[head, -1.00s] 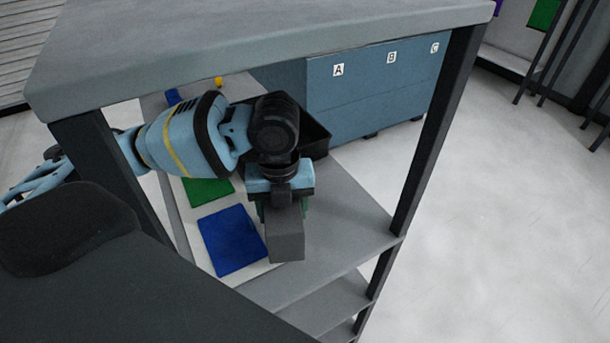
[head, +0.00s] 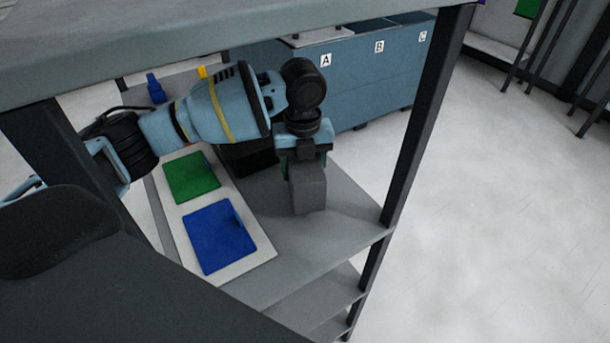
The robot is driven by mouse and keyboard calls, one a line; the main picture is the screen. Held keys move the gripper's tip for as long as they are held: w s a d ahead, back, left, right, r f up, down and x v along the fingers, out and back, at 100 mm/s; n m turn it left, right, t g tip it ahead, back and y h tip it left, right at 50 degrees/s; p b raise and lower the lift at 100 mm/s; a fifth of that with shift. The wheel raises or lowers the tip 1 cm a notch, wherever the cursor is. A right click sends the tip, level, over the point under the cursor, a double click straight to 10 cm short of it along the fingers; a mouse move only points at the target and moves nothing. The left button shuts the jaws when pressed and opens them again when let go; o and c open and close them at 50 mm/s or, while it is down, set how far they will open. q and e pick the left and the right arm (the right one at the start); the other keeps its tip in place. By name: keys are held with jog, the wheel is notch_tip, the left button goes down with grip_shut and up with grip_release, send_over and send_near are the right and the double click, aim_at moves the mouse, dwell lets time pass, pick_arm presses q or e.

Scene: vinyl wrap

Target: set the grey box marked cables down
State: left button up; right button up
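The grey box (head: 308,191) hangs below my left gripper (head: 305,166), which comes in from the left and is shut on its upper part. No cables marking shows on the faces in view. The box is over the bare grey shelf (head: 310,255), right of the white board. I cannot tell whether its bottom touches the shelf. My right gripper is not in view.
A white board (head: 247,264) carries a green square (head: 192,178) and a blue square (head: 220,238). A black bin (head: 249,158) is partly hidden behind my arm. Dark shelf posts (head: 428,125) and an upper shelf (head: 200,38) frame the space. Blue cabinets (head: 375,75) stand behind.

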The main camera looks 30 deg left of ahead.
pick_arm(q)
jog(key=shift+w+r, duration=0.1)
jog(key=shift+w, duration=0.2)
jog(key=shift+w+f, duration=0.1)
jog(key=shift+f, duration=1.65)
jog(key=shift+f, duration=0.15)
jog(key=o, duration=1.4)
jog(key=shift+f, duration=0.1)
notch_tip(320, 180, up, 12)
jog(key=shift+r, duration=0.15)
